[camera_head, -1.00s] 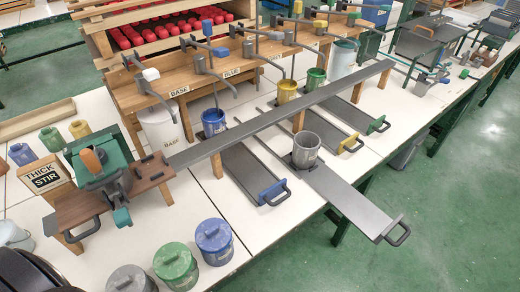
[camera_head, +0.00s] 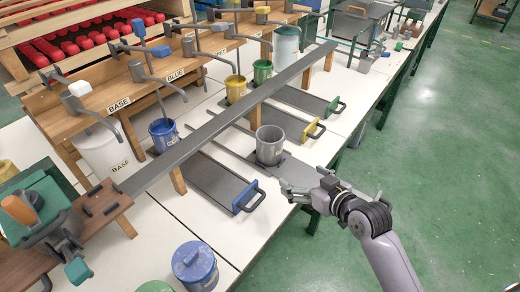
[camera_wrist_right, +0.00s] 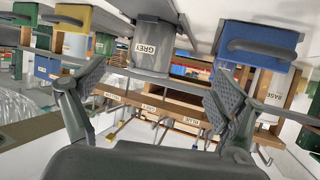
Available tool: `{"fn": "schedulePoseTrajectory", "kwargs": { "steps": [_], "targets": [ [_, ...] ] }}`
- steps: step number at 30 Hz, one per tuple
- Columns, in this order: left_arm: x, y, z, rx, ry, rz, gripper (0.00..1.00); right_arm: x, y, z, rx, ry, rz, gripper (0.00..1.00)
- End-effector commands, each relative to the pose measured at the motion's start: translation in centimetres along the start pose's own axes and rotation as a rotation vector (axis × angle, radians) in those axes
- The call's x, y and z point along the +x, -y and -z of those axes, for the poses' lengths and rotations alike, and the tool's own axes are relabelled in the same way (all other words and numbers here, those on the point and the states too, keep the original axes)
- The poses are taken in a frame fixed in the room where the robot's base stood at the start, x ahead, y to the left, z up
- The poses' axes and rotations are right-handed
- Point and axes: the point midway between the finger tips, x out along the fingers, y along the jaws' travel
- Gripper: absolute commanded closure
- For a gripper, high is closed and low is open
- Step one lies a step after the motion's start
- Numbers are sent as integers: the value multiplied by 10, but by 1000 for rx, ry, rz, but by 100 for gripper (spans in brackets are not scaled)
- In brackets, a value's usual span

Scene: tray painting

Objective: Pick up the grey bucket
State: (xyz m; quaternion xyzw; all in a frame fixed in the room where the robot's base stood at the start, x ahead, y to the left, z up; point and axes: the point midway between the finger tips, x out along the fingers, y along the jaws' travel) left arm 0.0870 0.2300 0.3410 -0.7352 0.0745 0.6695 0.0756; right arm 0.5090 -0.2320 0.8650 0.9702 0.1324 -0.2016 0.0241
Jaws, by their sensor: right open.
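The grey bucket (camera_head: 270,146) stands upright and open-topped on a flat grey slide (camera_head: 300,172) that sticks out from the bench. In the right wrist view the bucket (camera_wrist_right: 151,46) appears upside down, with a GREY label, beyond and between the two fingers. My right gripper (camera_head: 287,190) is just in front of the bucket, over the slide. Its fingers (camera_wrist_right: 158,88) are spread and empty, apart from the bucket. My arm partly covers the outer end of the slide. My left gripper is not in view.
A blue bucket (camera_head: 164,134), yellow bucket (camera_head: 236,88) and green bucket (camera_head: 262,71) stand behind, along a long grey bar (camera_head: 215,124). A slide with a blue handle (camera_head: 246,198) lies left of the gripper. A lidded blue can (camera_head: 195,265) stands at front.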

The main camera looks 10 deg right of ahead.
Motion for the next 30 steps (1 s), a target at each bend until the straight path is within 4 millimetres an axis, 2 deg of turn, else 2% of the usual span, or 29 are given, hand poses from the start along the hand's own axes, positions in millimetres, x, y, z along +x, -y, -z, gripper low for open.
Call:
{"fn": "schedulePoseTrajectory", "kwargs": {
  "steps": [1,3,6,8,21,30],
  "targets": [
    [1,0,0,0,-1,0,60,1,-5,14,-4,-44,-2,10],
    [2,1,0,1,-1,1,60,1,-10,29,-5,-89,-2,10],
    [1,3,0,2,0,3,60,7,-12,38,-4,-113,-2,10],
    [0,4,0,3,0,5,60,15,-12,40,-2,-114,-2,10],
    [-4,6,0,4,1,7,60,106,-12,48,-2,-110,-2,10],
    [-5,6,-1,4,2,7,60,128,-12,51,-3,-110,-1,10]
  ]
}}
